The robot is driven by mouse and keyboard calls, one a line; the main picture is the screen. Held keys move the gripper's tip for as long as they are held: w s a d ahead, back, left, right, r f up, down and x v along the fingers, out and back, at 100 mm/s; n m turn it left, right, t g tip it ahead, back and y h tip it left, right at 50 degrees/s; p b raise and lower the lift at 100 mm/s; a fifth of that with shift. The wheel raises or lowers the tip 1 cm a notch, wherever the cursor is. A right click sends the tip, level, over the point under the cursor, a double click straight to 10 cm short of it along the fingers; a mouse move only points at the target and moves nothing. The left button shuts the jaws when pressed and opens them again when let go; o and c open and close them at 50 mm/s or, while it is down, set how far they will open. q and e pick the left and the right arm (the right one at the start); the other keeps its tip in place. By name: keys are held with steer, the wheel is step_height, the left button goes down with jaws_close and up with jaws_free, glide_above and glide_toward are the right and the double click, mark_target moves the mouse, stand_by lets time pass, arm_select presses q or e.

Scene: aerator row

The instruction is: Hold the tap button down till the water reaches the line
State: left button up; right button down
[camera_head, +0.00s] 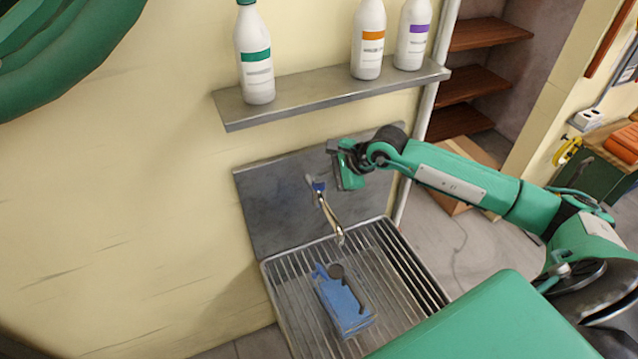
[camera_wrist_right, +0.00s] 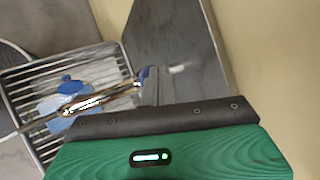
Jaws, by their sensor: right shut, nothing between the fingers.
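The silver tap (camera_head: 329,214) sticks out from a grey metal back panel, with a blue button (camera_head: 318,187) at its upper end. A blue jug (camera_head: 344,303) stands on the slatted grate below the spout. I see no clear stream of water, and the level and line cannot be made out. My right gripper (camera_head: 337,165) is shut and empty, above and a little right of the button, apart from it in the head view. In the right wrist view the tap (camera_wrist_right: 98,100), button (camera_wrist_right: 143,73) and partly hidden jug (camera_wrist_right: 68,104) lie beyond the shut fingers (camera_wrist_right: 158,112). My left gripper is out of view.
The slatted metal grate (camera_head: 395,268) lies under the tap. A grey shelf (camera_head: 310,100) with several white bottles hangs above my right gripper. A pale pipe (camera_head: 428,105) runs beside it. A green hose coil (camera_head: 60,45) hangs at upper left.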

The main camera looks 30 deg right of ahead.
mark_target(324, 184)
steer(key=shift+f+b, duration=0.4)
stand_by(1.6)
steer(key=shift+r, duration=1.05)
steer(key=shift+r+p, duration=1)
steer(key=shift+r, duration=1.55)
steer(key=shift+f, duration=0.1)
